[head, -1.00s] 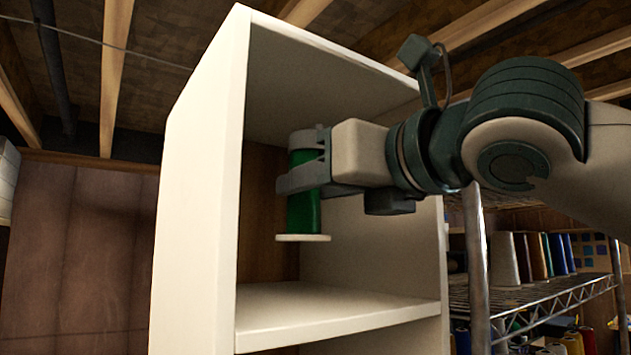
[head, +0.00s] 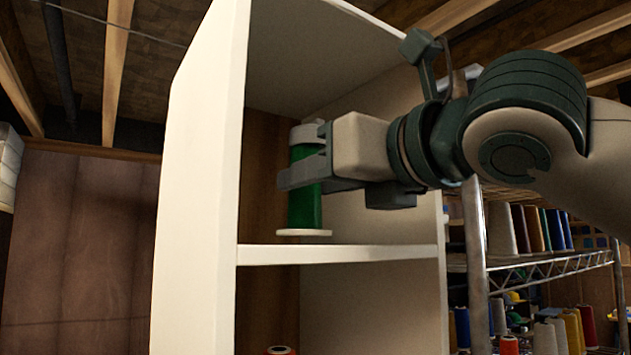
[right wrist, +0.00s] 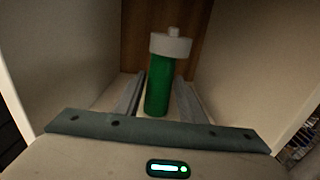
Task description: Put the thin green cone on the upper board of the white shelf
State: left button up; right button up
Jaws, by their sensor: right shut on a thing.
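The thin green cone (head: 305,205) is a tall green spool with a white foot and a white top. My right gripper (head: 306,172) is shut on it and holds it upright inside the upper part of the white shelf (head: 190,215). In the right wrist view the green cone (right wrist: 158,90) stands between the two fingers (right wrist: 157,100). The cone's foot appears just above or at the upper board (head: 340,254); I cannot tell whether it touches. My left gripper is not in view.
The shelf's side walls stand close on both sides of my right gripper. A red-topped spool (head: 280,350) shows below the upper board. A wire rack (head: 550,270) with several thread cones stands at the right.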

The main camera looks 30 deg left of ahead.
jog(key=shift+f, duration=0.6)
dwell(0.5)
jog(key=o, duration=1)
jog(key=shift+o, duration=0.2)
jog(key=shift+d+b, duration=0.1)
jog(key=shift+b, duration=0.2)
jog(key=shift+s+d+b, duration=0.2)
jog(key=shift+d+b, duration=0.1)
jog(key=shift+d, duration=0.15)
jog(key=b+v, duration=0.5)
jog(key=v, duration=1.1)
jog(key=shift+d, duration=0.1)
